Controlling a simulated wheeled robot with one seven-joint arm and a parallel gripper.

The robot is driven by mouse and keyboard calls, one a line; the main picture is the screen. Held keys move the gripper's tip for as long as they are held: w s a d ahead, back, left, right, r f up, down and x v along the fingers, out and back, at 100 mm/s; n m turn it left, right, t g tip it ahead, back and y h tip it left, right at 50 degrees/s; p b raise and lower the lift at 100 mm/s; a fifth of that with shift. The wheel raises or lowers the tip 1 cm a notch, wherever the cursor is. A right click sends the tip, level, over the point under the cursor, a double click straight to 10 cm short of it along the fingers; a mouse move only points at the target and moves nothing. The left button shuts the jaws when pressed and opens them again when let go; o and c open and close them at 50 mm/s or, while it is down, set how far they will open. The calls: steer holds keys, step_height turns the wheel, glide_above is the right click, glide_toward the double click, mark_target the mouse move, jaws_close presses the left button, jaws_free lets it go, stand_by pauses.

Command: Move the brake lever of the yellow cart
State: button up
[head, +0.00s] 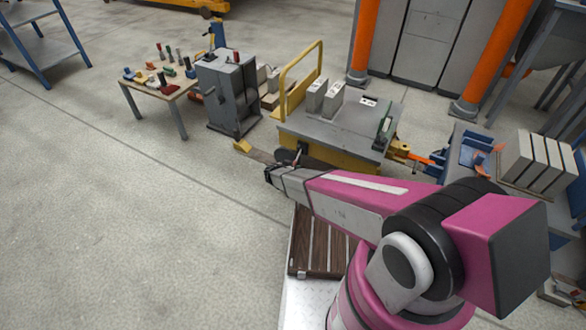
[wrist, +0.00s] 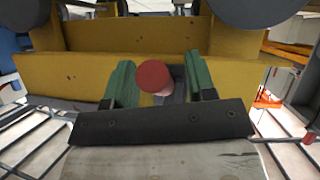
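The yellow cart (head: 350,130) has a grey deck, a yellow push handle and grey blocks on top. In the wrist view its yellow frame (wrist: 90,75) fills the middle, with dark wheels at both upper corners. A round red knob (wrist: 153,76), apparently the end of the brake lever, shows in front of the frame. My gripper (wrist: 159,64) is open, with one green finger on each side of the knob. The left finger is close to it; a gap shows at the right. Contact cannot be told. In the head view the knob is hidden.
A grey cabinet (head: 228,95) and a small table (head: 150,85) with several coloured items stand left of the cart. Orange posts (head: 365,40) rise behind it. A blue-grey bench (head: 515,190) with grey slabs is at the right. The floor at left is clear.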

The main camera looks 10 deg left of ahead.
steer(key=v, duration=1.1)
stand_by(0.6)
